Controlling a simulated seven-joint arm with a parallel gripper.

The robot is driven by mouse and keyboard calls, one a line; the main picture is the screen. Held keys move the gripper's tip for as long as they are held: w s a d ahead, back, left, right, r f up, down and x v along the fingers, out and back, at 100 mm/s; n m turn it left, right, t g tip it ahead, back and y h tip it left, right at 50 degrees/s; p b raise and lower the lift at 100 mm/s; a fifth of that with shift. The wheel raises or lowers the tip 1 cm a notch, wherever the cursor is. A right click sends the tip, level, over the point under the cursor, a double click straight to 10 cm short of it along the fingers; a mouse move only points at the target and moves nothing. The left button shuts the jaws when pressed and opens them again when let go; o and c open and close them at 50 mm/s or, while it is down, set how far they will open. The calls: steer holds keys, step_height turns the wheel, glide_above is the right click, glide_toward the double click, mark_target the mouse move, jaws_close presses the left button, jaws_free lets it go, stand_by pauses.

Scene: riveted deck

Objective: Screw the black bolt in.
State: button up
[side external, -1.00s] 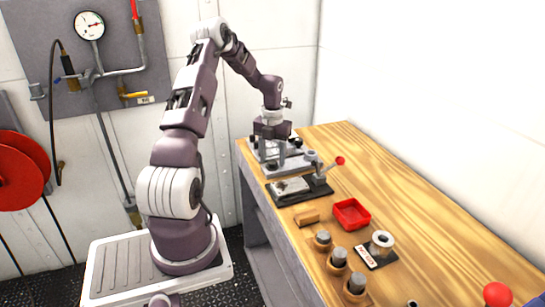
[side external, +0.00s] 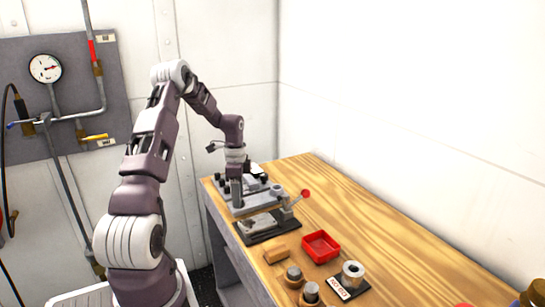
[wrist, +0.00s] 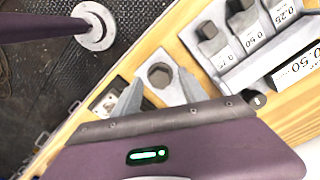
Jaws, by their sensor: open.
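In the wrist view, a dark six-sided shape (wrist: 160,75) sits in a pale grey plate (wrist: 172,93). It may be the black bolt's head or a hole; I cannot tell. My gripper (wrist: 160,94) is open, with its two grey fingers on either side of this shape. Contact is not clear. In the side view, my gripper (side external: 236,198) points down at the grey fixture (side external: 262,196) near the bench's far end. The bolt cannot be made out there.
A grey rack (wrist: 232,58) with dark hex pieces and number labels stands beside the plate. A clamp with a red knob (side external: 305,193), a red tray (side external: 321,246), a wooden block (side external: 276,255) and a spool (side external: 353,273) are nearer. The bench's right side is mostly clear.

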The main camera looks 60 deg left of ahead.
steer(key=n, duration=0.5)
steer(key=shift+n, duration=0.3)
steer(key=n, duration=1)
steer(key=shift+n, duration=0.4)
steer(key=n, duration=2.7)
steer(key=shift+r+n, duration=0.3)
steer(key=shift+n, duration=0.6)
step_height(320, 180, up, 7)
steer(key=shift+f, duration=0.1)
steer(key=d+r+m+t, duration=0.1)
steer(key=d+r+m, duration=0.7)
steer(key=d, duration=0.3)
steer(key=d+r+m+t, duration=0.1)
steer(key=d+r+m, duration=0.6)
steer(key=d+m, duration=0.3)
steer(key=shift+w+d+r+m+t+y, duration=0.2)
steer(key=shift+d+r+m+t+y, duration=0.15)
steer(key=shift+d, duration=0.45)
